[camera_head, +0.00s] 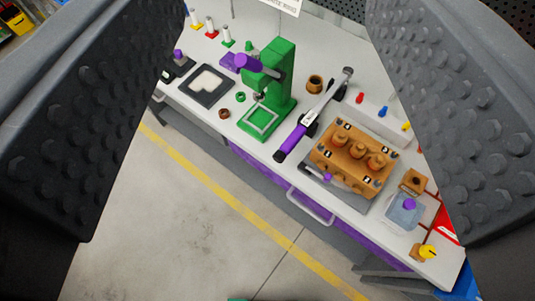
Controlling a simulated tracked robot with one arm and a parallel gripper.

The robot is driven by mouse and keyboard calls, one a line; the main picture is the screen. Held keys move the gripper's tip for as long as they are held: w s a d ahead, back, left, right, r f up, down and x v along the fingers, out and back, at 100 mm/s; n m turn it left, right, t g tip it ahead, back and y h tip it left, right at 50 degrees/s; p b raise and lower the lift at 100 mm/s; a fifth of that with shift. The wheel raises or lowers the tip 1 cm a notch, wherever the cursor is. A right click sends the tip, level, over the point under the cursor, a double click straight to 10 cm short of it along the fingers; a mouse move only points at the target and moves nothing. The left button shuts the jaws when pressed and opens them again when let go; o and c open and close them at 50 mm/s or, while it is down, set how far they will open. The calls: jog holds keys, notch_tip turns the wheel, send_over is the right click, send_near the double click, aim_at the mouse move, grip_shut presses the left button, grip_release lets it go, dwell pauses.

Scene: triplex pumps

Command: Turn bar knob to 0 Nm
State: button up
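My gripper (272,125) is open and empty, its two wide dark fingers framing the view at left and right, well above the bench. A torque wrench with a purple handle (290,143) and a white marked section (310,117) lies slanted on the bench beside the brown pump block. A yellow knob (427,251) on a brown base is at the bench's right front. A purple knob (409,204) tops a grey-blue block behind it. I cannot tell which is the bar knob; no Nm reading is legible.
A green press (276,85) stands left of the wrench. The brown pump block (350,157) sits on a grey plate. A dark tray (206,86) lies at left. Several coloured small parts stand along the back. The floor (200,220) in front is clear.

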jog(key=w+a+f+m+t+y+b, duration=0.1)
jog(key=w+a+f+y, duration=0.1)
jog(key=w+a+f, duration=0.35)
jog(key=w+a+f+m+t+y+b, duration=0.1)
jog(key=w+a+f+y+b, duration=0.15)
jog(key=w+f, duration=0.5)
jog(key=w+a+f+m+h+b, duration=0.1)
jog(key=w+a+f+m+h, duration=0.25)
jog(key=w+f, duration=0.65)
jog(key=m+g+h+b, duration=0.3)
jog(key=h+b, duration=0.1)
jog(key=h, duration=0.8)
send_near(276, 160)
jog(key=b+x, duration=0.1)
jog(key=x, duration=0.8)
jog(key=shift+w+d+b, duration=0.2)
jog(key=shift+b, duration=0.1)
